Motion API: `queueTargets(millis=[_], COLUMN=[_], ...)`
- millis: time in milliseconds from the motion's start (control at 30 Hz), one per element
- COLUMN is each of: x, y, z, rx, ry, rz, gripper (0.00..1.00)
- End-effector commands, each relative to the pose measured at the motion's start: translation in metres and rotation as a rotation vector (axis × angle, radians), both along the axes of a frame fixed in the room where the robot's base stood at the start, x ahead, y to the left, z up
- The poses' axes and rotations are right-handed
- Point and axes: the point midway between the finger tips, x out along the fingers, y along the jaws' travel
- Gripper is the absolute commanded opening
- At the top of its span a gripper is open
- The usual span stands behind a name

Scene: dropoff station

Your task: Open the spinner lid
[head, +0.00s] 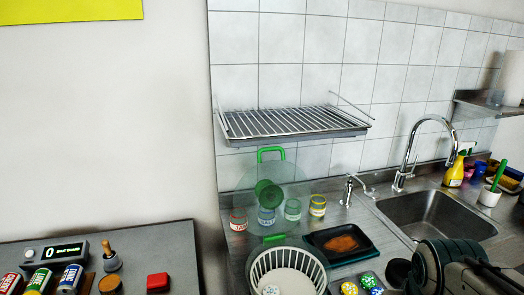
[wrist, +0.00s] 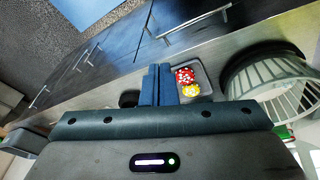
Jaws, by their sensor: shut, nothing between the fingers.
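The spinner stands on the counter at the bottom middle of the head view, with its white slatted basket (head: 290,268) uncovered. Its clear round lid (head: 296,183) stands raised, nearly upright, behind the basket. The lid has a green handle (head: 271,152) at its top and a green knob in the middle; a green piece shows at its lower edge. In the wrist view the spinner's dark rim and basket (wrist: 283,92) are at the right. My gripper (wrist: 156,67) is shut and empty, to the left of the spinner there, apart from it. In the head view my arm is at the lower right.
A small tray (wrist: 207,73) holding patterned round items lies between my gripper and the spinner. Several jars (head: 293,209) and a dark tray (head: 320,233) stand near the lid. A wire rack (head: 290,122) hangs above. A sink (head: 435,215) is at the right.

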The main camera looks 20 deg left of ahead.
Motion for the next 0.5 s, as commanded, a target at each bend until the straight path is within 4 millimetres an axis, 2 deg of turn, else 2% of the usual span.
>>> queueTargets(millis=[167,267,367,467,500], x=[0.055,0.089,0.124,0.153,0.162], y=[0.023,0.052,0.094,0.146,0.169], z=[0.029,0.048,0.067,0.086,0.094], rx=[-0.21,-0.354,-0.503,-0.651,-0.71], ry=[0.006,-0.015,-0.053,-0.11,-0.139], rz=[0.286,0.451,0.601,0.74,0.79], gripper=[0.0,0.0,0.0,0.0,0.0])
